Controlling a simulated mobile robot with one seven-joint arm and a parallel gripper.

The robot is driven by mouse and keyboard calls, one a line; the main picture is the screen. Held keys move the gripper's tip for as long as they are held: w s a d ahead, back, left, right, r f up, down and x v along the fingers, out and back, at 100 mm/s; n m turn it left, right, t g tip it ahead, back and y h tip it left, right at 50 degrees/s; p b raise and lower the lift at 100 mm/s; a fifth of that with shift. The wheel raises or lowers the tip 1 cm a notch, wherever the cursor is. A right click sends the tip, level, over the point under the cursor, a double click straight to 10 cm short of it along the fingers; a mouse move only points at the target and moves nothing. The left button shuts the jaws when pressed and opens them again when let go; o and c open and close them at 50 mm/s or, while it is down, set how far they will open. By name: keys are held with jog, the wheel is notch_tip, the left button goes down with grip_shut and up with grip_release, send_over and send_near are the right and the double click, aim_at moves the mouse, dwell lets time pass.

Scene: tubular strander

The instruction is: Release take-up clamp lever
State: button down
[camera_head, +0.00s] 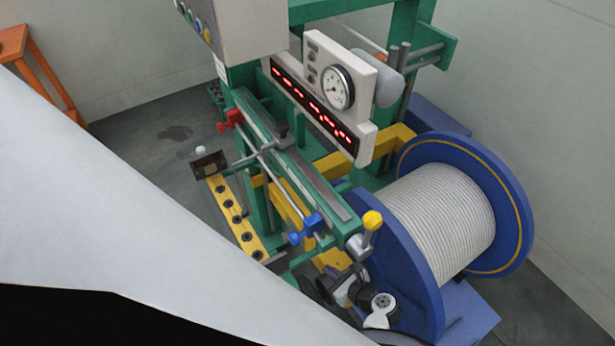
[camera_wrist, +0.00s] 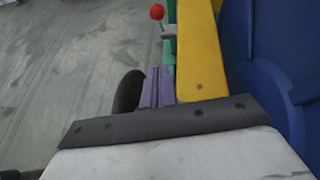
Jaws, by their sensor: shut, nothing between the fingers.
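A lever with a red ball knob (camera_wrist: 157,12) on a thin metal stem shows at the top of the wrist view, beside a green part and the yellow beam (camera_wrist: 199,60). My gripper (camera_wrist: 158,72) is at the lower middle; its purple-grey fingers are together and hold nothing. In the picture they lie below the red knob, apart from it. In the head view a yellow-knobbed lever (camera_head: 372,221) stands at the near end of the green traverse beam. Which lever is the take-up clamp lever, I cannot tell. My gripper's fingers are not clear in the head view.
The blue reel (camera_head: 512,200) with white cable stands right of the traverse; its blue flange (camera_wrist: 238,50) is close on the right in the wrist view. A panel with a gauge (camera_head: 337,87) hangs above. Open floor (camera_wrist: 60,70) lies to the left.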

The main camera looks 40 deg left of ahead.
jog(key=shift+w+a, duration=0.1)
jog(key=shift+w, duration=0.3)
jog(key=shift+r, duration=0.1)
jog(key=shift+s, duration=0.1)
jog(key=shift+a+f+b, duration=0.4)
jog(key=shift+b, duration=0.05)
jog(key=w+a+f+b, duration=0.2)
jog(key=a+b, duration=0.4)
jog(key=a, duration=0.5)
jog(key=shift+w+a+f+b, duration=0.2)
jog(key=shift+w+a+b, duration=0.15)
jog(key=shift+w, duration=0.1)
